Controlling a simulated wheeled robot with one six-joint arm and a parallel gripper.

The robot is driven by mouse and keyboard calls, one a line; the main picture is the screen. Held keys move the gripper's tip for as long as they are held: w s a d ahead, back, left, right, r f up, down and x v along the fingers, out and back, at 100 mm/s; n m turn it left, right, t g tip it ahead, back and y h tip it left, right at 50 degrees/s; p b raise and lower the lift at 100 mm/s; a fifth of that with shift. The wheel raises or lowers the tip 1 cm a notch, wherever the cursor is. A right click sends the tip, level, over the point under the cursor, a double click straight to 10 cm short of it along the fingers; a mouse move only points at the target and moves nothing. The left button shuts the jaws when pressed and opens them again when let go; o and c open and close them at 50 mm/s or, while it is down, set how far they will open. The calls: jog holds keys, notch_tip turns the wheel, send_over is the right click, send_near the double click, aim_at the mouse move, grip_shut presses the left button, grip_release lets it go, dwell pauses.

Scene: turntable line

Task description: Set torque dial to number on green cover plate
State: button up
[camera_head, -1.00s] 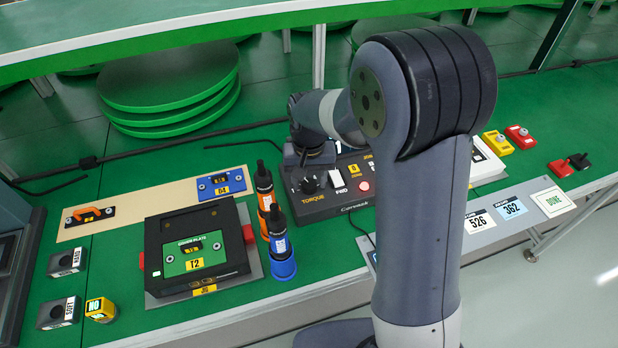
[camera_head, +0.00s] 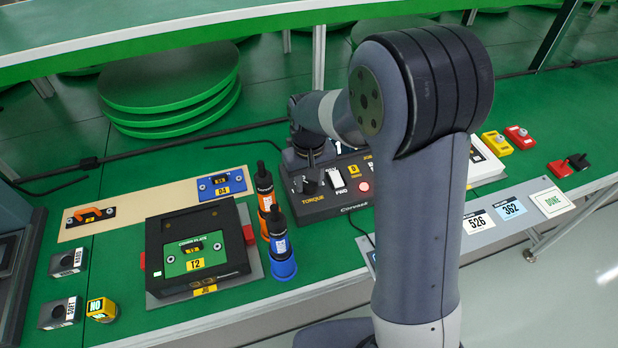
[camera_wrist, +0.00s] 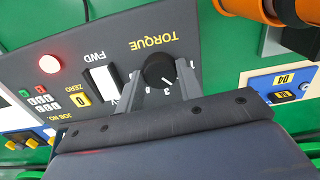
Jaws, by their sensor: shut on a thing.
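The torque dial (camera_wrist: 159,69) is a round black knob on a dark control box (camera_head: 335,210), beside the yellow word TORQUE. My gripper (camera_wrist: 158,80) has its two grey fingers on either side of the dial and is shut on it. A white pointer mark shows on the knob's lower right in the wrist view; the scale around it is largely hidden by the fingers. In the head view the dial (camera_head: 309,186) sits just below my wrist. The green cover plate (camera_head: 180,268) lies in a black frame at the left, with a yellow label that seems to read 12.
An orange driver (camera_head: 265,190) and a blue-based driver (camera_head: 281,245) stand between the frame and the control box. The box carries a white FWD switch (camera_wrist: 103,83), a yellow ZERO button (camera_wrist: 80,100) and a lit red lamp (camera_wrist: 50,64). A blue plate (camera_head: 221,184) lies behind.

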aim_at(309, 183)
dwell(0.3)
jog(key=o, duration=1)
jog(key=shift+r, duration=0.15)
notch_tip(309, 183, up, 11)
jog(key=shift+f, duration=0.2)
